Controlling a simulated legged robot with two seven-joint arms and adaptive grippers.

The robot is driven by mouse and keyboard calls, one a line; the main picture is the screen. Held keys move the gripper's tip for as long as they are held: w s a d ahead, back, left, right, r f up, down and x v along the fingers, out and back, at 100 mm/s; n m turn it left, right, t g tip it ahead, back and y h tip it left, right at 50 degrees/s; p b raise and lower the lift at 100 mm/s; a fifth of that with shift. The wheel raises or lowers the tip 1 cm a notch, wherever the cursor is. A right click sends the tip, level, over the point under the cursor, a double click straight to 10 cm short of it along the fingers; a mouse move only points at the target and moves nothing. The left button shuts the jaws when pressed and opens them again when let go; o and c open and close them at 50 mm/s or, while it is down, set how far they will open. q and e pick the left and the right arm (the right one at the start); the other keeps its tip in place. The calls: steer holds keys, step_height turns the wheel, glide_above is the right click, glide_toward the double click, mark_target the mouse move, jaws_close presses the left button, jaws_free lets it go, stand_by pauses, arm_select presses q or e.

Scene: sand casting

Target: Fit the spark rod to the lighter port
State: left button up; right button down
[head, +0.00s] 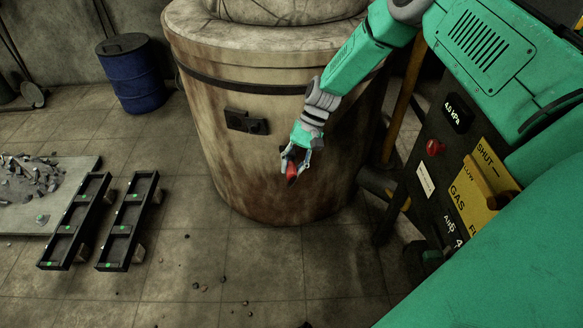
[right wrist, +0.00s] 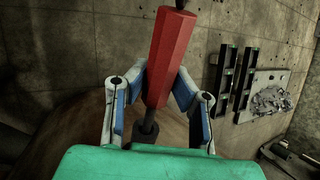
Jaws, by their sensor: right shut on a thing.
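My right gripper (head: 295,160) is shut on the red spark rod (head: 292,170), in front of the furnace's lower wall in the head view. In the right wrist view the gripper (right wrist: 160,95) grips the rod's red six-sided handle (right wrist: 168,55) between its two fingers. A dark shaft shows at both ends of the handle. A dark fitting (head: 246,122) sits on the furnace wall, left of the gripper and apart from it; I cannot tell whether it is the lighter port. My left gripper is not in view.
The large stained furnace (head: 240,170) fills the middle. A control panel (head: 440,165) with a yellow gas lever (head: 480,185) stands at right. Two black trays (head: 128,222) lie at left. A blue drum (head: 132,80) stands behind. The front floor is mostly clear.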

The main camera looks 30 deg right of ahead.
steer(key=c, duration=1.3)
jaws_free()
steer(key=v, duration=1.2)
steer(key=shift+d+f, duration=0.15)
